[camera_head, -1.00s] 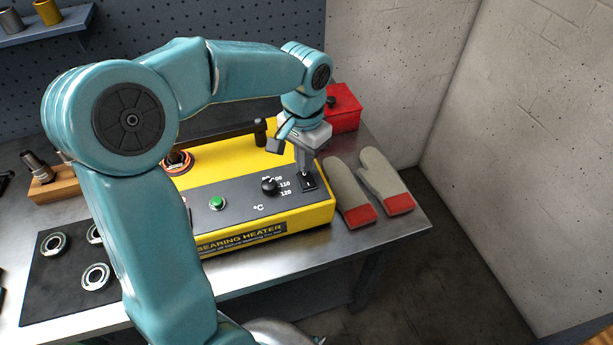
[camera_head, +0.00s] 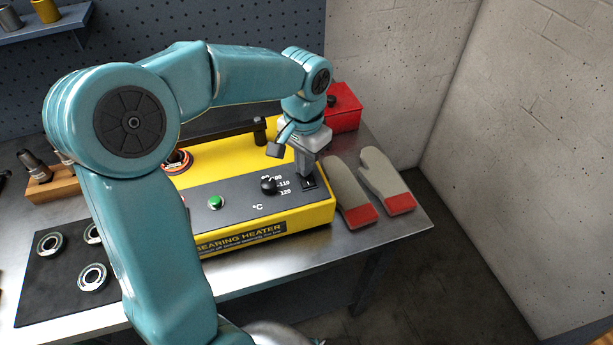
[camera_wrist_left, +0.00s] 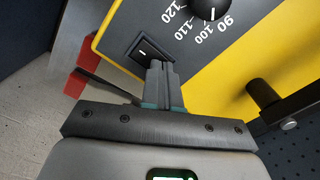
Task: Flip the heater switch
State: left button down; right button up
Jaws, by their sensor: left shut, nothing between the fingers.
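The yellow bearing heater (camera_head: 318,213) stands on the metal table, with a dark control panel on its front. The black heater switch (camera_head: 309,184) sits at the panel's right end. It also shows in the left wrist view (camera_wrist_left: 143,51), a rocker with a white line mark. My left gripper (camera_head: 305,174) is shut and empty, pointing down at the switch. In the left wrist view its closed fingertips (camera_wrist_left: 158,66) are at the edge of the switch; whether they touch it I cannot tell. My right gripper is not in view.
A temperature knob (camera_head: 269,185) and a green button (camera_head: 216,202) are left of the switch. Grey and red gloves (camera_head: 349,194) lie just right of the heater. A red box (camera_head: 343,108) stands behind. Bearings (camera_head: 93,278) lie on a dark mat at left.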

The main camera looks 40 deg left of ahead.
pick_arm(q)
jog(key=shift+f, duration=0.25)
jog(key=shift+r, duration=0.15)
jog(key=shift+r+p, duration=0.6)
jog(key=shift+r, duration=0.05)
notch_tip(320, 180, up, 6)
jog(key=p, duration=0.4)
jog(key=shift+f+p, duration=0.15)
jog(key=shift+p, duration=0.2)
jog(key=shift+f, duration=0.1)
jog(key=shift+s, duration=0.1)
